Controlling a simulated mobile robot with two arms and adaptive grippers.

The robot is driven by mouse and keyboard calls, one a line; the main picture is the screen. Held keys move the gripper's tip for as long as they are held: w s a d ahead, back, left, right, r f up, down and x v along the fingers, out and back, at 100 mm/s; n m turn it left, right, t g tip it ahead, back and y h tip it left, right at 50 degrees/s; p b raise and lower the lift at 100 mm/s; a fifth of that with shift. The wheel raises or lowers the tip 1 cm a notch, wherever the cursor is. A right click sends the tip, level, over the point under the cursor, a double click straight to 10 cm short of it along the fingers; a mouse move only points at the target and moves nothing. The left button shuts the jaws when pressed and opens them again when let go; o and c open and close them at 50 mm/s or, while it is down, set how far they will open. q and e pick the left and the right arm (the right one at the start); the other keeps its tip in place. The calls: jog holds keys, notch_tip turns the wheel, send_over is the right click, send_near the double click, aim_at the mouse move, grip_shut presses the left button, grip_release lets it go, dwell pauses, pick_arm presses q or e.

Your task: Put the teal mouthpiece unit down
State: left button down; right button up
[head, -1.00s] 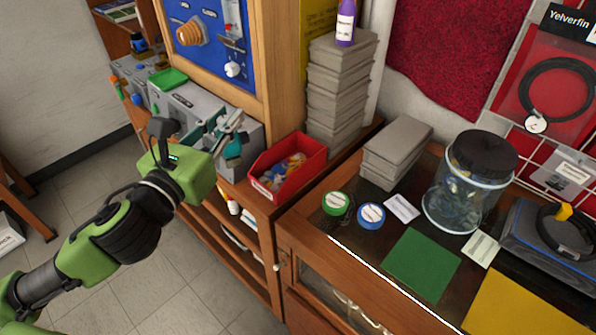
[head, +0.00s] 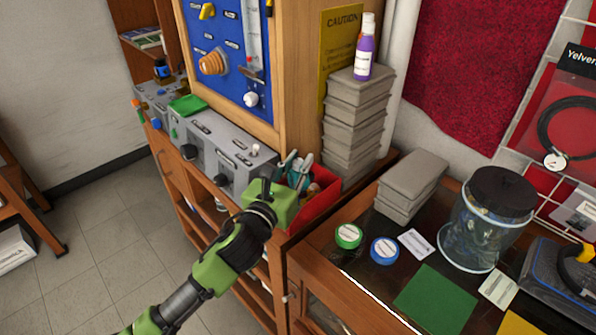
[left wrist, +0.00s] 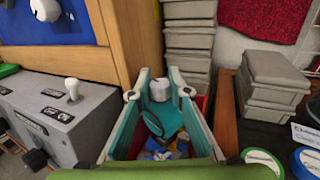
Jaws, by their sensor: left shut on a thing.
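My left gripper (head: 297,166) is shut on the teal mouthpiece unit and holds it over the red bin (head: 322,207). In the left wrist view the unit (left wrist: 165,120) shows between the two fingers (left wrist: 158,92), a teal body with a pale grey-white round part. Loose blue and yellow pieces lie in the bin below it. In the head view the unit is mostly hidden by the gripper. I cannot tell whether the unit touches the bin's contents. My right gripper is not in view.
A grey control bench (head: 217,150) stands left of the bin. A stack of grey boxes (head: 352,125) with a purple bottle (head: 365,47) on top rises behind it. To the right are tape rolls (head: 384,249), a clear jar (head: 487,220) and a green mat (head: 436,300).

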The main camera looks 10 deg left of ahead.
pick_arm(q)
jog(key=shift+f, duration=1.15)
jog(key=shift+f, duration=0.15)
jog(key=c, duration=1.9)
grip_release()
jog(key=shift+s, duration=0.1)
